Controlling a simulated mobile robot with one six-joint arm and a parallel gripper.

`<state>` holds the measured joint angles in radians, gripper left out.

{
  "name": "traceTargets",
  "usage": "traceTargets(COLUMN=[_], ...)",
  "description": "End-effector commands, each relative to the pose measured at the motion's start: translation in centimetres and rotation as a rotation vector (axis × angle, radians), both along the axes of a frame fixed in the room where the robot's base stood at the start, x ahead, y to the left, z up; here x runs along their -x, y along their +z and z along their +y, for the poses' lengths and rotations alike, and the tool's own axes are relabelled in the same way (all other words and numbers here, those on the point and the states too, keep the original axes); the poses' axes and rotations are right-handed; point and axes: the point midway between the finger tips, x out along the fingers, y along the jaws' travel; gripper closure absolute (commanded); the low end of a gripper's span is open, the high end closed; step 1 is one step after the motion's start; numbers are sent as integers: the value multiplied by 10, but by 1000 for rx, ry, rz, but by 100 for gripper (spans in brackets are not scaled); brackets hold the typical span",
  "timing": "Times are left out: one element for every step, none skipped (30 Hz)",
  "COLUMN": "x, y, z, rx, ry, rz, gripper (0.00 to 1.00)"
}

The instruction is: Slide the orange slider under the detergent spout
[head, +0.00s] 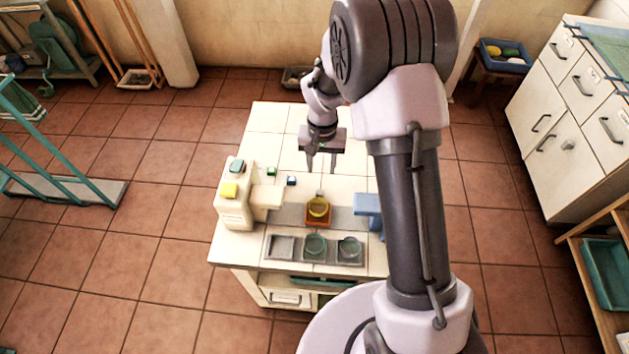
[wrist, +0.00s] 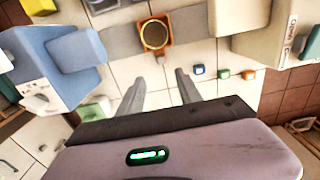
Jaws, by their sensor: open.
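The orange slider (head: 328,221) sits on a grey track about midway between two dispensers, with a yellow round cup (head: 318,207) on it. It also shows in the wrist view (wrist: 168,24). The cream dispenser (head: 234,211) at left has a cream spout (head: 266,195) over the track. The blue dispenser (head: 372,208) at right is partly hidden by my arm; its spout shows in the wrist view (wrist: 77,48). I cannot tell which holds detergent. My gripper (head: 321,168) is open and empty above the tiled top, behind the slider and apart from it.
A grey tray (head: 272,258) with cups in two compartments lies in front of the track. Small cubes, including a green one (head: 271,171) and a blue one (head: 291,181), lie left of my gripper. The white tiled top (head: 270,125) is clear at the back.

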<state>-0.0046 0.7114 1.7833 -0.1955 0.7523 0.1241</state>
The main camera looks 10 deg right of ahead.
Motion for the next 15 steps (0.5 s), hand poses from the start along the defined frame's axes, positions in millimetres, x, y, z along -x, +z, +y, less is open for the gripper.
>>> traceTargets(x=[1,1,1,1,1,1,1,1,1,0,1,0,0,0,0], y=[-20,-29,-41,-51,-59,-71,-78,-85,-93,-98,-103,-108,-111,-113,-116], z=[0,0,0,0,0,0,0,0,0,0,1,1,1,1,1], rx=[1,0,0,0,0,0,0,0,-1,0,0,0,-1,-1,-1], ry=[0,1,0,0,1,0,1,0,0,0,0,0,0,0,0], rz=[4,3,4,4,3,4,2,2,2,1,1,1,0,0,0], gripper=[58,58,58,58,58,58,58,58,58,58,58,58,58,58,58])
